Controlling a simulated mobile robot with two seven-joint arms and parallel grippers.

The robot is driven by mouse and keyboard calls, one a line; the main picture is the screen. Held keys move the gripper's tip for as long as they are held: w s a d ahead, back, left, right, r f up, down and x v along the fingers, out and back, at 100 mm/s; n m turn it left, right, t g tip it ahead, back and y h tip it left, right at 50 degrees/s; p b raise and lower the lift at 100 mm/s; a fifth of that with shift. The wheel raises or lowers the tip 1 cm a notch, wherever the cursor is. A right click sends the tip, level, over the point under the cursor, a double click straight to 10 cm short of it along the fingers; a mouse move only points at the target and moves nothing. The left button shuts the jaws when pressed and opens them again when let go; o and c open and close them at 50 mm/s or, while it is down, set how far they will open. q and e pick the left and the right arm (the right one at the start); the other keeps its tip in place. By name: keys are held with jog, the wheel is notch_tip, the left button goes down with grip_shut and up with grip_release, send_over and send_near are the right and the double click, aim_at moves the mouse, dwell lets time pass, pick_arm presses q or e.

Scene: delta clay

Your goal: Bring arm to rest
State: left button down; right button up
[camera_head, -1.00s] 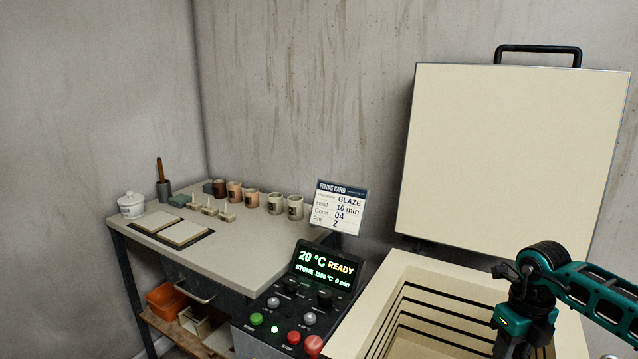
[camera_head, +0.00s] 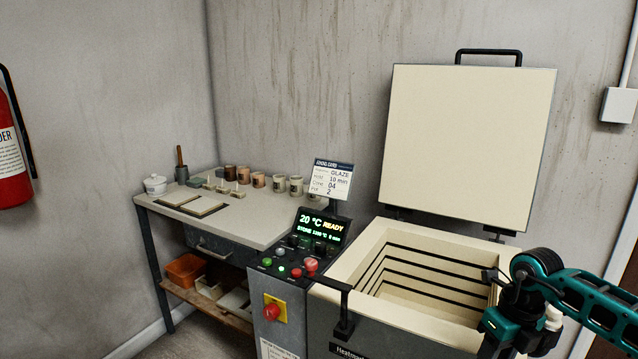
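My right arm (camera_head: 585,300) comes in from the right edge. It is bent, with its wrist hanging down in front of the right side of the open kiln (camera_head: 365,255). My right gripper (camera_head: 508,345) is at the lower edge of the picture. Its fingertips are cut off or hidden, so I cannot tell whether it is open or holds anything. A small pale shape (camera_head: 553,318) shows beside the wrist, and I cannot tell what it is. My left gripper is not in view.
The kiln lid (camera_head: 465,140) stands upright. The control panel (camera_head: 318,228) reads 20 °C READY. A red knob (camera_head: 272,311) is on the kiln's front. A workbench (camera_head: 262,230) with several cups is at the left. A fire extinguisher (camera_head: 12,155) hangs at the far left.

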jog(key=s+a+f+y, duration=0.2)
jog(key=a+y, duration=0.2)
jog(key=a, duration=0.5)
jog(key=s+a+f+y, duration=0.1)
jog(key=a+y, duration=0.3)
jog(key=a, duration=0.5)
jog(key=s+a+r+m+t+y+p, duration=0.1)
jog(key=s+a+r+m+t+y, duration=0.1)
jog(key=a+r+m+t+y, duration=0.7)
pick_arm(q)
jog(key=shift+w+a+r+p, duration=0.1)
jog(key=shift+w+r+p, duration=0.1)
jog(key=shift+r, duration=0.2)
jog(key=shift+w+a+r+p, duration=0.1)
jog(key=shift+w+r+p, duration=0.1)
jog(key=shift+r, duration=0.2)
pick_arm(e)
jog(key=s+d+f+m+h, duration=0.6)
jog(key=f+m+h, duration=0.2)
jog(key=m, duration=0.5)
jog(key=s+d+f+m+t+h, duration=0.1)
jog(key=s+d+f+m+h, duration=0.5)
jog(key=m, duration=0.8)
notch_tip(320, 180, down, 4)
jog(key=shift+s+d+t+h, duration=0.15)
jog(key=shift+s+t+h, duration=0.2)
jog(key=shift+h, duration=0.75)
